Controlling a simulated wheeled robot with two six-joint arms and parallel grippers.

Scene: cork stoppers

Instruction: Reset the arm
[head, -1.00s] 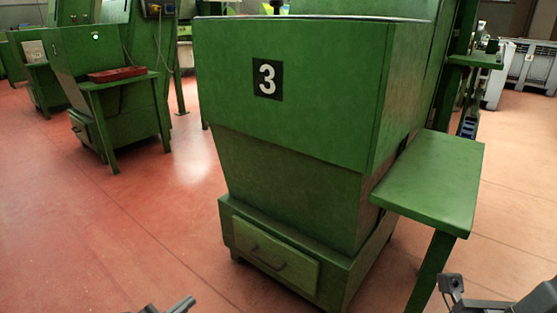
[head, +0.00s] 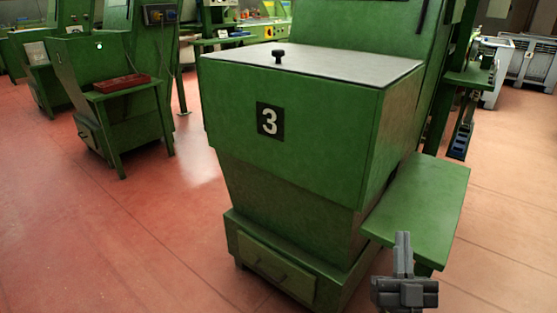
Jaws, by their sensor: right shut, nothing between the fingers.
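My right gripper (head: 403,252) shows at the lower right of the head view. Its fingers point up in the picture and are together, with nothing between them. It appears in front of the green side table (head: 425,200) of the machine. My left gripper is not in the head view. The green machine marked 3 (head: 320,125) stands in the middle, with a flat grey lid (head: 340,66) that is shut and has a black knob (head: 279,55) on top.
A drawer with a handle (head: 275,268) sits low on the machine's front and looks shut. A second green machine (head: 90,80) with a red tray (head: 121,84) on its side table stands at the left. Grey crates (head: 530,62) stand at the far right. The reddish floor (head: 110,240) at the left is clear.

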